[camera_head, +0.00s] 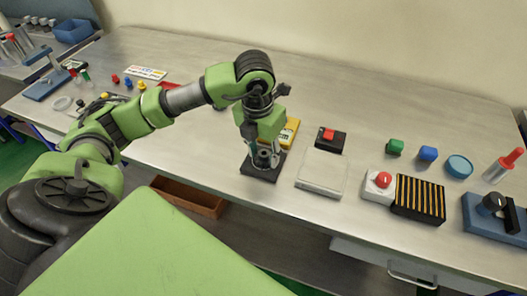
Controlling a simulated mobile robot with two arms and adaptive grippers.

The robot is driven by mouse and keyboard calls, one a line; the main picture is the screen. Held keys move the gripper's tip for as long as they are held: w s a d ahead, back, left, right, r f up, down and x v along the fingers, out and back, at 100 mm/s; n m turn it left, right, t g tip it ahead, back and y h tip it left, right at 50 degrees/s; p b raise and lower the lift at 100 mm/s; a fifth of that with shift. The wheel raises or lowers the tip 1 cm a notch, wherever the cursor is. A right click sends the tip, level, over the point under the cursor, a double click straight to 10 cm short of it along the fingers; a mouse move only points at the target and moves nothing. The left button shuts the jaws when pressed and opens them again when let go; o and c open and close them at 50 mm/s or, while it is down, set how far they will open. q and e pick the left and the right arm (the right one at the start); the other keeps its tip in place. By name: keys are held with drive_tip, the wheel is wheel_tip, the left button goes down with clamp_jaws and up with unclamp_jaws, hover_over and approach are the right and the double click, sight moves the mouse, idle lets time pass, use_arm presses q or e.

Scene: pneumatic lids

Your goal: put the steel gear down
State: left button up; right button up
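My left gripper (263,158) points down just above or at a black square pad (257,172) near the front edge of the bench. Grey metallic parts show between and around the fingertips, but I cannot tell gripper from gear there. No steel gear shows clearly. Whether the fingers are open or shut cannot be seen. My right gripper is not in view.
Right of the pad lie a white square plate (322,172), a red-buttoned black box (330,138), a white box with a red button (379,186) and a black-and-yellow striped block (418,199). A yellow item (289,132) is close behind the gripper. The bench's back middle is clear.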

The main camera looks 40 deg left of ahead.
sight(260, 162)
use_arm(q)
drive_tip(key=shift+o, duration=1.3)
drive_tip(key=shift+r, duration=0.15)
drive_tip(key=shift+r, duration=0.2)
wheel_tip(260, 162, up, 12)
drive_tip(key=s, duration=0.1)
drive_tip(key=shift+s+f, duration=0.15)
drive_tip(key=shift+s, duration=0.1)
